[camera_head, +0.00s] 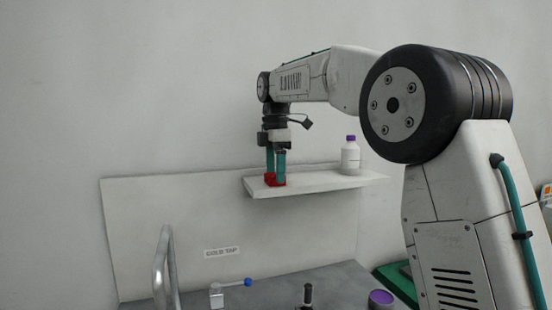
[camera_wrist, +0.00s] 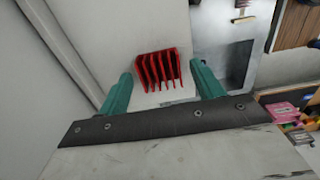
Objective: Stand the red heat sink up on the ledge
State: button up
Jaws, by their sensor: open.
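The red heat sink (camera_head: 274,182) is on the white ledge (camera_head: 325,183), near its left end. In the wrist view the heat sink (camera_wrist: 158,70) shows its row of parallel fins towards the camera. My gripper (camera_head: 275,177) is over the ledge, pointing down, with its green fingers at the heat sink. In the wrist view the open fingers (camera_wrist: 160,72) stand on either side of it, with visible gaps. The head view shows only a low part of the heat sink around the fingertips, so I cannot tell its exact stance or whether the fingers touch it.
A white bottle with a purple cap (camera_head: 350,155) stands on the ledge to the right. Below are a grey counter (camera_head: 275,284), a blue-knobbed lever (camera_head: 232,290), a metal spout (camera_head: 164,265), a black handle (camera_head: 307,295) and a purple round thing (camera_head: 380,298). The wall is close behind.

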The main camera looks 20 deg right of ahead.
aim_at(275, 175)
notch_tip(275, 175, up, 11)
jog(key=s+d+m, duration=0.1)
jog(key=s+m, duration=0.3)
jog(key=s, duration=0.5)
jog(key=s+d+f+m, duration=0.1)
jog(key=s+f+m, duration=0.6)
jog(key=s+f, duration=0.6)
jog(key=s+d+f+m+t, duration=0.1)
jog(key=s+f+m, duration=0.6)
jog(key=s+f, duration=0.7)
jog(key=s, duration=0.5)
jog(key=shift+s+d+f, duration=0.25)
jog(key=shift+d, duration=0.1)
